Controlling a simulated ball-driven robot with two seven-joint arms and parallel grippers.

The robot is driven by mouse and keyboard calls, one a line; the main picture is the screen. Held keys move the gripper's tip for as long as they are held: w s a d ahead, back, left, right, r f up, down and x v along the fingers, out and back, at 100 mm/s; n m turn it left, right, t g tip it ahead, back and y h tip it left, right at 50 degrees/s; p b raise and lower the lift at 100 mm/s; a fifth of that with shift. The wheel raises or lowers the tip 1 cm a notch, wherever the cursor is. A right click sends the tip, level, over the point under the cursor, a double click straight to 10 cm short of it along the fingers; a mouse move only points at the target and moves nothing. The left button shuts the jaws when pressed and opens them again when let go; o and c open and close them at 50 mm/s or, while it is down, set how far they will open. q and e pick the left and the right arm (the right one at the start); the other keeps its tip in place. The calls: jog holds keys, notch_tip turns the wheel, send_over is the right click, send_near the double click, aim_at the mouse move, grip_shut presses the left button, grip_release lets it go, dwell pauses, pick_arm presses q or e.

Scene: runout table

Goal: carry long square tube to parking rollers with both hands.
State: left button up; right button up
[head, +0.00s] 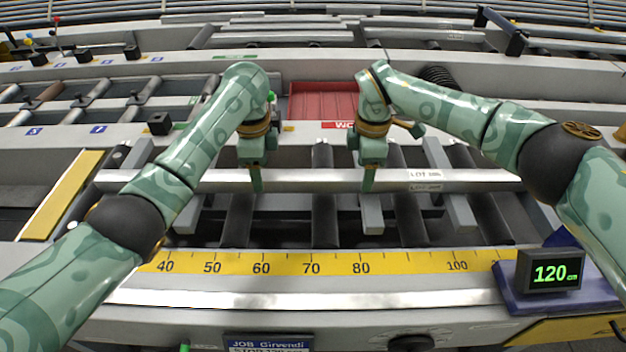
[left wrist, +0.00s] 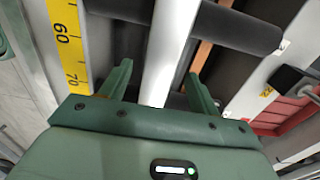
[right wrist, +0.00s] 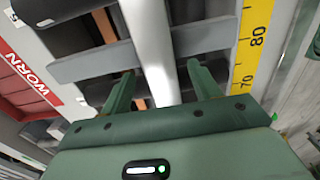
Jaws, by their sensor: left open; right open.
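The long square tube (head: 310,181) is a pale silvery bar lying across dark rollers, running left to right in the head view, with a white LOT label (head: 425,174) on its right part. My left gripper (head: 257,186) points down at the tube left of the middle. In the left wrist view the tube (left wrist: 172,45) passes between its open fingers (left wrist: 160,88). My right gripper (head: 368,186) points down at the tube right of the middle. In the right wrist view the tube (right wrist: 150,40) runs between its open fingers (right wrist: 163,88). I cannot tell which rollers are the parking rollers.
A yellow scale (head: 310,263) runs along the front of the roller bed. A display reading 120 cm (head: 550,273) stands at the front right. A red bin (head: 318,104) lies behind the tube, between my arms. Another roller section (head: 75,97) with blue tags is at the back left.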

pick_arm(q)
jog(key=shift+f, duration=1.35)
pick_arm(e)
jog(key=shift+f, duration=1.35)
pick_arm(q)
grip_shut()
pick_arm(e)
grip_shut()
